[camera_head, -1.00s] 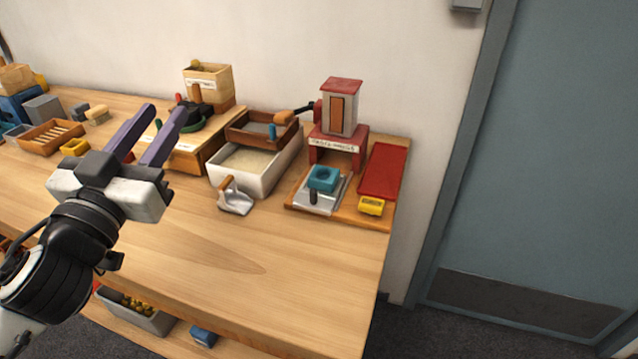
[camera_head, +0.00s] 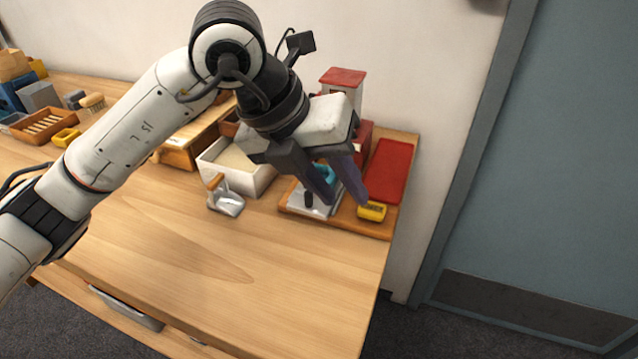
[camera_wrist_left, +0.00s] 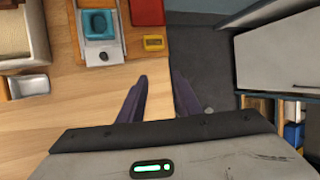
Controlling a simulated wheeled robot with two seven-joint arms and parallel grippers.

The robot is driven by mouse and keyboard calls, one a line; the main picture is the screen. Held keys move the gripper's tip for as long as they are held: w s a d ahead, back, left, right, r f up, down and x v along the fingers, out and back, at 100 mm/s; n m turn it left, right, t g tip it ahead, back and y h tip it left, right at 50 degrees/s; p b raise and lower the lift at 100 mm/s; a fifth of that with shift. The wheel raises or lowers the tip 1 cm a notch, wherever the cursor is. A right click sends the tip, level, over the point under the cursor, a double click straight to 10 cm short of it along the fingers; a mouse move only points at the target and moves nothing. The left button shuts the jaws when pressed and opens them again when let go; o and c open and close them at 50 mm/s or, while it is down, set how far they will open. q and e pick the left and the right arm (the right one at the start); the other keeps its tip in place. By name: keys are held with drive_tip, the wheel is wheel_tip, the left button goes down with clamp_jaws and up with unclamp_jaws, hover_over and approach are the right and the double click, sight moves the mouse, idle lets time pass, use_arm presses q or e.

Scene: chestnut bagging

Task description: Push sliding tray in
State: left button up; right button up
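The sliding tray is a grey metal plate (camera_head: 296,200) with a dark knob at its front. It sits on a wooden board in front of the red stand and also shows in the left wrist view (camera_wrist_left: 97,53). A teal block (camera_head: 325,172) lies on it, partly hidden by my fingers; it shows whole in the wrist view (camera_wrist_left: 98,23). My left gripper (camera_head: 347,200) is open and empty, with its two purple fingers apart. It hangs above the board in the head view. In the wrist view its fingertips (camera_wrist_left: 160,80) lie below and right of the tray. My right gripper is out of view.
A yellow block (camera_head: 372,211) lies at the board's front right, beside a red panel (camera_head: 386,170). A white bin (camera_head: 211,159) and a scoop (camera_head: 229,204) are to the left. The front table top is clear. A blue-grey door stands right.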

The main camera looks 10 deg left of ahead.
sight(308, 193)
use_arm(q)
drive_tip(key=w+a+r+n+t+y, duration=0.1)
drive_tip(key=w+a+y, duration=0.3)
drive_tip(key=a+y, duration=0.15)
drive_tip(key=shift+h, duration=0.45)
drive_tip(key=x, duration=0.9)
drive_tip(key=shift+w+a+f, duration=0.15)
drive_tip(key=shift+a+f, duration=0.15)
drive_tip(key=shift+a, duration=0.1)
clamp_jaws()
